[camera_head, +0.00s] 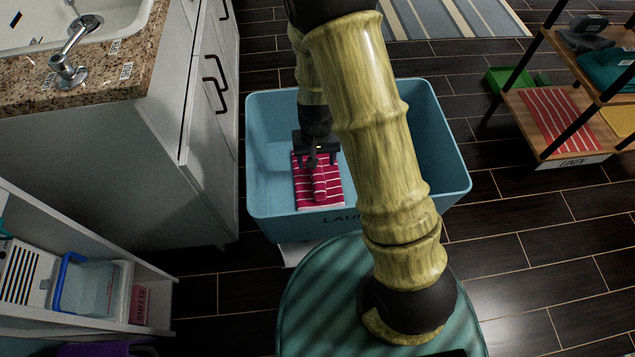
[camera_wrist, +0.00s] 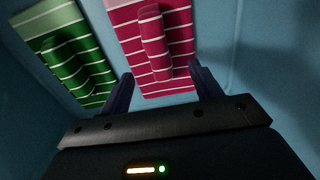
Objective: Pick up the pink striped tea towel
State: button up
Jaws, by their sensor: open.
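The pink striped tea towel (camera_head: 332,191) lies folded in the blue laundry bin (camera_head: 457,190), with a raised rolled ridge along its middle. It also shows in the wrist view (camera_wrist: 181,52), ahead of the fingers. My gripper (camera_head: 319,163) is inside the bin, over the towel's far part. In the wrist view my gripper (camera_wrist: 162,85) is open, its two dark fingers on either side of the towel's near end. Nothing is held between them. I cannot tell whether the fingers touch the towel.
A green striped towel (camera_wrist: 72,60) lies left of the pink one in the wrist view. The bin's walls surround my gripper. A cabinet (camera_head: 205,100) stands left of the bin, and a shelf with a red striped towel (camera_head: 550,120) stands at the right.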

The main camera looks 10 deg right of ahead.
aim_at(317, 174)
jog(key=shift+f, duration=1.05)
notch_tip(317, 174, down, 5)
jog(key=b, duration=0.2)
jog(key=shift+d+f+b, duration=0.15)
jog(key=shift+b, duration=0.25)
jog(key=shift+c, duration=0.4)
jog(key=c, duration=1)
